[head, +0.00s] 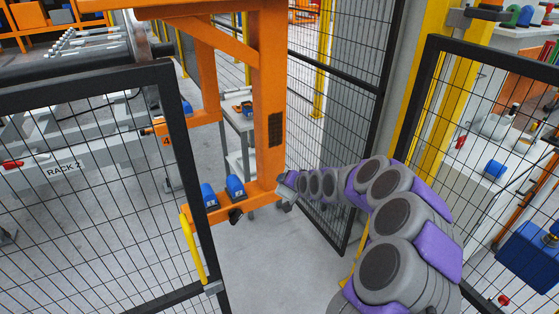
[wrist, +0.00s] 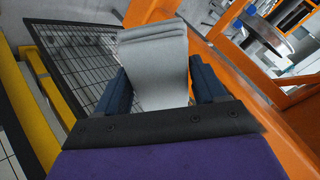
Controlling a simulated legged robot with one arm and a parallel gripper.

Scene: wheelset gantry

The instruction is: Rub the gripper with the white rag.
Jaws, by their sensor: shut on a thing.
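My gripper (wrist: 161,86) has dark blue fingers on both sides of a pale grey-white rag (wrist: 155,62) in the wrist view. The rag is folded over and stands out ahead of the fingers. In the head view my gripper (head: 286,188) is small, at the end of my arm, close to the lower right of the orange gantry (head: 265,110). The rag is hard to make out there. In the wrist view the orange gantry (wrist: 218,68) runs close beside the rag on the right; I cannot tell whether they touch. Which gantry part is the gripper to be rubbed is unclear.
Two blue blocks (head: 235,188) sit on the gantry's low orange beam. Black mesh fences (head: 95,170) stand to the left and right, one with a yellow handle (head: 192,248). A grey side table (head: 238,120) stands behind the post. The floor between the fences is clear.

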